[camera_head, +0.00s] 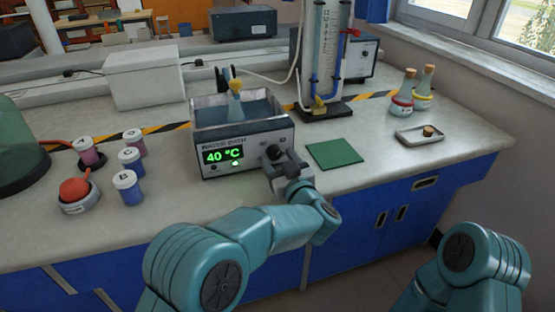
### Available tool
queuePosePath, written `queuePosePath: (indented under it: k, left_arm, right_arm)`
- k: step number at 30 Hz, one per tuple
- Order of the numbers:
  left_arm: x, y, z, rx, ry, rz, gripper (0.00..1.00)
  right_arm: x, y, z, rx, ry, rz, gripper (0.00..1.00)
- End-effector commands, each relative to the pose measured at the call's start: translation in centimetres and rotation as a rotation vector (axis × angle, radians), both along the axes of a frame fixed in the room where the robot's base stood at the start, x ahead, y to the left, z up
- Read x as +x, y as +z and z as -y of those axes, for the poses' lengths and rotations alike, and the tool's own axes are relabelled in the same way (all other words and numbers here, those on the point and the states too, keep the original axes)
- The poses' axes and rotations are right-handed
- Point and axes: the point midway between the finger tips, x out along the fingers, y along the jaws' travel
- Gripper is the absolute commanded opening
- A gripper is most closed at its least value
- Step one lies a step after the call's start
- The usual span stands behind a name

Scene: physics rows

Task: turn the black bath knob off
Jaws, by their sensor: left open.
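The water bath (242,134) stands on the bench, a grey metal box with a green display reading 40 °C and a small lit green light below it. The black knob (272,152) is at the right of its front panel. My left gripper (277,164) is open at the knob, just in front of and below it. I cannot tell whether its fingers touch the knob. A flask with a yellow collar (235,105) sits in the bath. Of my right arm only a teal link shows at the lower right; its gripper is out of view.
A green mat (335,153) lies right of the bath. A tray with a cork (420,134) and two corked flasks (402,95) are farther right. Several lidded jars (127,187) and a red-topped item (75,195) stand left. A column stand (325,107) is behind.

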Motion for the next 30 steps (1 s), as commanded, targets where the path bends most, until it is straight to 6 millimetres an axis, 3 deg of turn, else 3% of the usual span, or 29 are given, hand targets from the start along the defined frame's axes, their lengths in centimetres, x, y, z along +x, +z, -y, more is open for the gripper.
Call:
queuePosePath:
  k: [1,2,6,7,20,30]
  left_arm:
    - [0.0,0.0,0.0,0.0,0.0,0.0,0.63]
    - [0.0,0.0,0.0,0.0,0.0,0.0,0.57]
    - [0.0,0.0,0.0,0.0,-0.001,0.0,0.11]
    - [0.0,0.0,0.0,0.0,-0.001,0.0,0.07]
    - [0.3,-0.1,-0.2,-0.08,0.001,0.027,0.07]
    - [0.3,-0.1,-0.3,-0.343,0.002,0.114,0.07]
  right_arm:
    - [0.0,0.0,0.0,0.0,0.0,0.0,0.43]
    - [0.0,0.0,0.0,0.0,0.0,0.0,0.43]
    - [0.0,0.0,0.0,0.0,0.0,0.0,0.43]
    - [0.0,0.0,0.0,0.0,0.0,0.0,0.43]
    - [0.0,-0.7,0.0,0.0,0.0,0.0,0.43]
    - [0.0,-2.6,0.0,0.0,0.0,0.0,0.43]
